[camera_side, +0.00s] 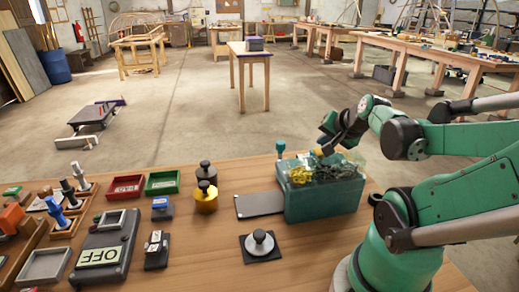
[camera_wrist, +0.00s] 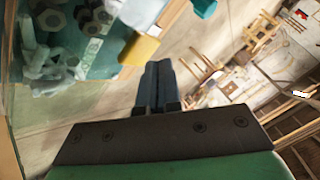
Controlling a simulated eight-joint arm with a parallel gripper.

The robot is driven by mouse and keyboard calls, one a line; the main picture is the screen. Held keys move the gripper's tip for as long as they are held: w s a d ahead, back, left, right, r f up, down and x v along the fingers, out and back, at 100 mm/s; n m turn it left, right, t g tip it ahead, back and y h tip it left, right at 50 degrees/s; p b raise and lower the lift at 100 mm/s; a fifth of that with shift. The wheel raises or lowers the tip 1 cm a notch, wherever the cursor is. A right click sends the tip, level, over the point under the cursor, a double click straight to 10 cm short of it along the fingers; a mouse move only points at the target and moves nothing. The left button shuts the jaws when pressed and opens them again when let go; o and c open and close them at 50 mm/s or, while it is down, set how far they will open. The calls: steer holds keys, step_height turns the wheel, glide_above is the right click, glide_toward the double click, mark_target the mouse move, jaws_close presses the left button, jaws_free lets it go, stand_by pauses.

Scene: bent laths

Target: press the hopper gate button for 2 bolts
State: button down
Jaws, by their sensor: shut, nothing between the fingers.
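The teal hopper (camera_side: 322,203) stands at the right of the bench, with a clear upper part holding yellow and grey hardware. In the wrist view, nuts and bolts (camera_wrist: 70,35) show behind its clear wall. My gripper (camera_side: 326,147) is over the hopper's back edge; in the wrist view its dark fingers (camera_wrist: 157,72) are shut and empty. A yellow tab (camera_wrist: 138,48) lies just beyond the fingertips; I cannot tell if they touch. A teal knob (camera_side: 281,148) rises behind the hopper's left end. A round grey button (camera_side: 260,240) on a dark square base sits in front. Which one works the gate is unclear.
A flat grey plate (camera_side: 259,205) lies left of the hopper. Bench space is clear around the grey button.

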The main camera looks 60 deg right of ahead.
steer(key=shift+r, duration=0.1)
steer(key=shift+r, duration=2.4)
stand_by(0.9)
step_height(320, 180, up, 4)
steer(key=shift+r, duration=0.1)
steer(key=shift+f, duration=0.2)
steer(key=shift+f, duration=4.3)
steer(key=shift+f, duration=0.2)
steer(key=shift+f, duration=0.2)
